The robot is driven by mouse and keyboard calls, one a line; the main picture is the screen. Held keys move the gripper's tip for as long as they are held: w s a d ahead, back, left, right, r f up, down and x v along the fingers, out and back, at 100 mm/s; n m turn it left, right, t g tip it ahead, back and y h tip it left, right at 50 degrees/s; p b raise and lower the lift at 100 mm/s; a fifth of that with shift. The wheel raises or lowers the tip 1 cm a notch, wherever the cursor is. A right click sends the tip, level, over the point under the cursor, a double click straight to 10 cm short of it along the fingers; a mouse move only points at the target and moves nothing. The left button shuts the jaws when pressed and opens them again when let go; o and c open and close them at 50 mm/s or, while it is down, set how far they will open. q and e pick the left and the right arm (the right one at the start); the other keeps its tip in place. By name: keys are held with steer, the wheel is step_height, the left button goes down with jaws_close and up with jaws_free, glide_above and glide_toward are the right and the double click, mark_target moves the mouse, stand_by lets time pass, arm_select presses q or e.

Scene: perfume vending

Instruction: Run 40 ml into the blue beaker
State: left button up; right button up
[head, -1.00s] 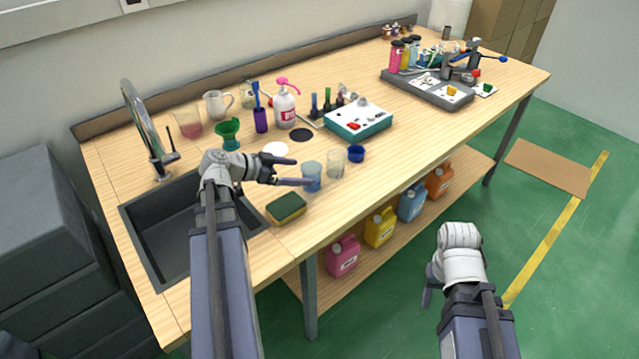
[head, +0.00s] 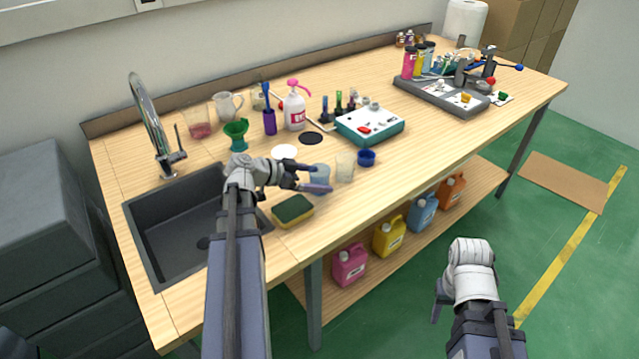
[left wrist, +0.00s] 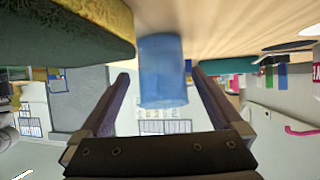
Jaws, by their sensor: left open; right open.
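The blue beaker (head: 320,177) stands upright on the wooden bench, right of the sponge. It also shows in the left wrist view (left wrist: 163,72), in the gap between the two fingers. My left gripper (head: 318,180) is open at the beaker, one finger on each side; whether they touch it I cannot tell. My right gripper (head: 438,300) is beyond the bench's front edge over the floor, largely hidden by its own wrist. The chrome tap (head: 153,125) arches over the dark sink (head: 150,235) at the left. A water level in the beaker cannot be made out.
A green-and-yellow sponge (head: 293,211) lies between sink and beaker. A clear beaker (head: 345,167) and a dark blue cup (head: 366,157) stand close right of it. Behind are a green funnel (head: 236,134), a white pump bottle (head: 294,110) and a teal device (head: 369,125).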

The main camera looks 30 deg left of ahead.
mark_target(328, 180)
arm_select(q)
steer(key=b+x, duration=0.1)
steer(key=x, duration=0.3)
steer(key=shift+a+f+b, duration=0.1)
steer(key=shift+f+b, duration=0.05)
steer(key=shift+b, duration=0.25)
steer(key=shift+w, duration=0.3)
steer(key=shift+c, duration=0.4)
steer(key=c, duration=1.2)
